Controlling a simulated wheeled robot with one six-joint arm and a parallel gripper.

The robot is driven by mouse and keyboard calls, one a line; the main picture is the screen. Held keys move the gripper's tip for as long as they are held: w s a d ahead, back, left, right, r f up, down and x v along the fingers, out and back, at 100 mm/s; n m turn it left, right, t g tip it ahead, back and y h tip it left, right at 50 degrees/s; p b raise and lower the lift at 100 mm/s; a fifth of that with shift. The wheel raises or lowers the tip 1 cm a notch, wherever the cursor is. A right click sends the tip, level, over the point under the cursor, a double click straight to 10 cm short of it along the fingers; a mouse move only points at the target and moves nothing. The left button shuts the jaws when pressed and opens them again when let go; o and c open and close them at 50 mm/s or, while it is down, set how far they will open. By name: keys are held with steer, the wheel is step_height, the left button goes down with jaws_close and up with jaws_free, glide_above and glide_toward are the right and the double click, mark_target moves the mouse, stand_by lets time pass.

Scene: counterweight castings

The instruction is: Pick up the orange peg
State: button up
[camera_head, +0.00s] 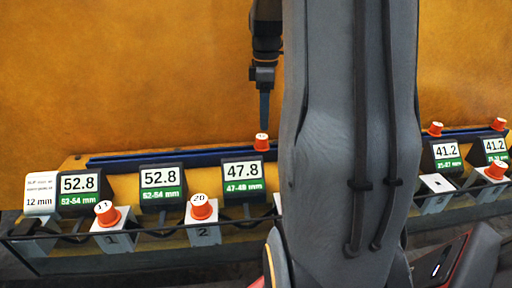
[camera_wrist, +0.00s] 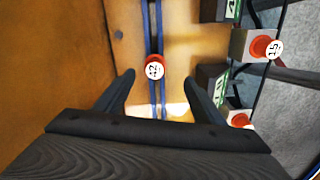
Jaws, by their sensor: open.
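Several orange pegs with white numbered tops are in view. One orange peg (camera_head: 261,143) stands on the blue rail behind the 47.8 display in the head view. In the wrist view this peg (camera_wrist: 155,62) shows between and beyond my fingertips, with a number on its top that looks like 42. My gripper (camera_head: 265,126) points down just above the peg in the head view. In the wrist view my gripper (camera_wrist: 159,75) is open, with one finger on each side and nothing held. Whether a finger touches the peg cannot be told.
Other orange pegs sit on white numbered blocks, labelled 11 (camera_head: 107,213) and 20 (camera_head: 201,207), and more stand at the right (camera_head: 435,129). Displays (camera_head: 162,183) line the front of the blue rail (camera_head: 130,160). A dark bar frame runs in front. My arm hides the middle.

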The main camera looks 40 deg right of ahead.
mark_target(263, 136)
steer(key=shift+w+f+b, duration=0.4)
steer(key=shift+f, duration=0.25)
steer(key=shift+w+f+b, duration=0.35)
steer(key=shift+f, duration=0.25)
steer(key=shift+s+d+f+p, duration=0.1)
steer(key=shift+f+p, duration=0.55)
steer(key=shift+f, duration=1.25)
steer(key=shift+s+f+p, duration=0.1)
steer(key=shift+f+p, duration=0.5)
steer(key=shift+f, duration=1.25)
steer(key=c, duration=1.2)
steer(key=shift+o, duration=0.2)
steer(key=shift+r+b, duration=1.15)
steer(key=shift+r, duration=3.9)
steer(key=shift+w, duration=0.1)
